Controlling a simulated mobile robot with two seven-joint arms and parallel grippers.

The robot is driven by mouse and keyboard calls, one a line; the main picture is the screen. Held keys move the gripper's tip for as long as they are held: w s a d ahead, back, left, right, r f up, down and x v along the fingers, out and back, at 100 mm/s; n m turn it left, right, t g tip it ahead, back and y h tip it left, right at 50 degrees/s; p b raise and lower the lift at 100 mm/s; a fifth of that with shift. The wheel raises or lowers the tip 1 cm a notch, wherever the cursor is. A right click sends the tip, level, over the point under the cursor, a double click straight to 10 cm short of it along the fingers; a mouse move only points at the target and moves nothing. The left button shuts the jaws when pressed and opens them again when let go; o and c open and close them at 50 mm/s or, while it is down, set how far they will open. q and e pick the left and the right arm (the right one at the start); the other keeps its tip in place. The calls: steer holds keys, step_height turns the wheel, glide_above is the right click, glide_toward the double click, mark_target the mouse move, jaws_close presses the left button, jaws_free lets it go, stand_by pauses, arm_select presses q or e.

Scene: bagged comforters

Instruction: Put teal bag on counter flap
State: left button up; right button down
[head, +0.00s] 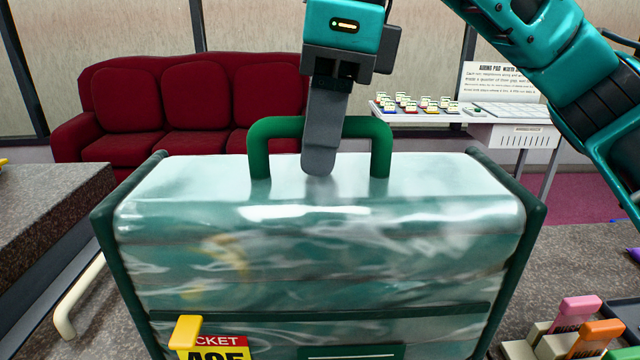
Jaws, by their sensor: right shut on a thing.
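The teal bag (320,240) fills the middle of the head view. It is a clear-fronted bag with dark green edges, upright, with pale folded bedding inside. Its green handle (270,128) stands up from the top. My right gripper (320,165) comes down from above and is shut on the handle, with its grey fingers crossing the handle's top bar. A red and yellow ticket (212,346) shows on the bag's lower front, with a yellow clip over it. My left gripper is out of view. The bag hides what lies directly under and behind it, and its lower edge is cut off.
A grey speckled counter (45,205) is at left, with a cream curved handle (78,300) beside the bag. More counter (590,255) lies at right, with colored tags (580,335) at the lower right. A red sofa (180,105) and a white table (500,128) stand behind.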

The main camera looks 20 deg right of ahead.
mark_target(320, 183)
steer(key=shift+f, duration=2.15)
steer(key=shift+f+b, duration=0.2)
steer(key=shift+b, duration=0.15)
steer(key=c, duration=1.2)
jaws_free()
steer(key=shift+o, duration=1.3)
